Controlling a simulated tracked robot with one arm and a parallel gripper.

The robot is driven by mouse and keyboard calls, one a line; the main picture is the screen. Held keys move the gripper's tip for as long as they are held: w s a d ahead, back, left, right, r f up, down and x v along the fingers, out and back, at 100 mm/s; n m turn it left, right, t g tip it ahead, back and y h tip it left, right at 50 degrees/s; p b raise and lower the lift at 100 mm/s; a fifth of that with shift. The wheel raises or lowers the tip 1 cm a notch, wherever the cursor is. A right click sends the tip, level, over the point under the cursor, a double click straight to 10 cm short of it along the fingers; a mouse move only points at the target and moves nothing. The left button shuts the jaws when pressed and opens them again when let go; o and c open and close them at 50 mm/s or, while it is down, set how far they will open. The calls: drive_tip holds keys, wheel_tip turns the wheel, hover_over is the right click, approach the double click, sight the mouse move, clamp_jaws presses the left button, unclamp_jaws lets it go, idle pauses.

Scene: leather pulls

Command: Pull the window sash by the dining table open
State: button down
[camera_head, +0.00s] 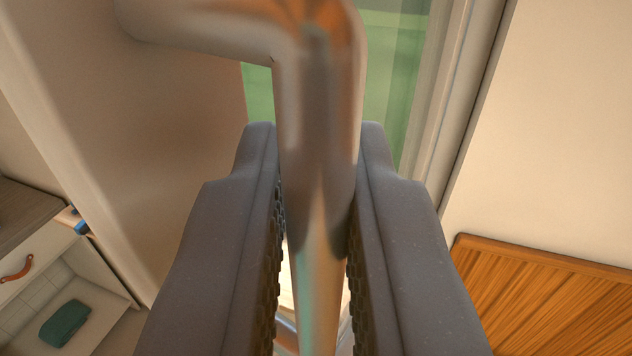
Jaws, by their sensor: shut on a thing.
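A shiny metal bar handle (318,130) runs down the middle of the view, with its upper end bent to the left toward a beige sash panel (155,150). My gripper (318,190) has one dark finger on each side of the upright part of the handle and is shut on it. Green-tinted glass (385,85) shows behind the handle, to the right of the panel, beside a pale window frame (450,90). The lower end of the handle is partly hidden between the fingers.
A wooden slatted surface (550,300), maybe the table, is at the lower right below a plain wall (560,130).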

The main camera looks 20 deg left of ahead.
drive_tip(key=c, duration=1.6)
unclamp_jaws()
drive_tip(key=shift+o, duration=0.2)
drive_tip(key=v, duration=1.3)
drive_tip(key=shift+s, duration=0.45)
drive_tip(key=shift+d, duration=0.1)
drive_tip(key=w+a+r+m+h+b, duration=0.15)
drive_tip(key=w+a+r, duration=0.3)
drive_tip(key=a, duration=0.75)
drive_tip(key=w+a+r+h, duration=0.35)
drive_tip(key=w+a, duration=0.25)
drive_tip(key=a, duration=0.6)
drive_tip(key=w+a+f+m, duration=0.1)
drive_tip(key=w+a+f, duration=0.2)
drive_tip(key=w, duration=0.3)
drive_tip(key=w+a+f+m+h, duration=0.1)
drive_tip(key=w+a+f, duration=0.2)
drive_tip(key=w+f, duration=0.3)
drive_tip(key=w+a+f+m+g+h, duration=0.1)
drive_tip(key=w+a+f, duration=0.3)
drive_tip(key=w, duration=0.3)
drive_tip(key=shift+f+b, duration=0.3)
drive_tip(key=shift+f, duration=0.05)
